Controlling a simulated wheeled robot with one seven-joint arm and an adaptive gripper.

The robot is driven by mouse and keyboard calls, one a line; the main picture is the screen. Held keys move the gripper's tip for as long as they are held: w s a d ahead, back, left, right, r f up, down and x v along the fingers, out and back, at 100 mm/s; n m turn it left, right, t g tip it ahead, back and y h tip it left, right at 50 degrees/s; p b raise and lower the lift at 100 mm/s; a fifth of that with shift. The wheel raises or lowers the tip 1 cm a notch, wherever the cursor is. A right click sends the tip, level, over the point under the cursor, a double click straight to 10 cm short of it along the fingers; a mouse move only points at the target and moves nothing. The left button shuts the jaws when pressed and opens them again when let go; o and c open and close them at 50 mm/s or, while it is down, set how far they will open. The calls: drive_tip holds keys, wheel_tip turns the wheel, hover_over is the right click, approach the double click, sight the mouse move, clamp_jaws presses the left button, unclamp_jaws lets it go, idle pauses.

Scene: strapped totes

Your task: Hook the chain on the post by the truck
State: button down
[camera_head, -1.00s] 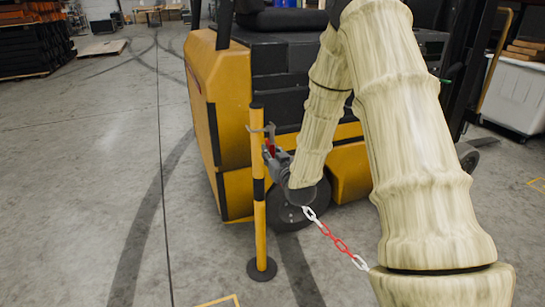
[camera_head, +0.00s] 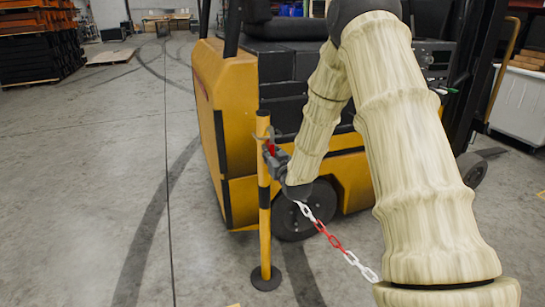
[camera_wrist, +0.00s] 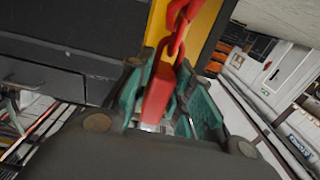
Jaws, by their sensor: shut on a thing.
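The black-and-yellow post (camera_head: 264,205) stands upright on a round dark base in front of the yellow truck (camera_head: 235,110). A small grey hook or ring shows near its top. My gripper (camera_head: 271,153) is right beside the post's upper part, on its right. In the wrist view, my gripper (camera_wrist: 165,105) is shut on a red end piece of the chain (camera_wrist: 158,95), between its green pads. The red-and-white chain (camera_head: 335,241) hangs from behind my wrist toward the lower right, its far end hidden by my arm. Whether the end piece touches the post's hook cannot be told.
The truck's wheel (camera_head: 300,212) and body are close behind my gripper. A white bin (camera_head: 520,100) stands at the right, and dark stacked racks (camera_head: 40,45) at the far left. The floor left of the post is clear.

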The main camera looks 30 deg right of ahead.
drive_tip(key=shift+w+d, duration=0.1)
drive_tip(key=shift+w, duration=0.2)
drive_tip(key=shift+f+b, duration=0.7)
drive_tip(key=shift+f, duration=0.55)
drive_tip(key=c, duration=1.2)
unclamp_jaws()
drive_tip(key=shift+s, duration=0.15)
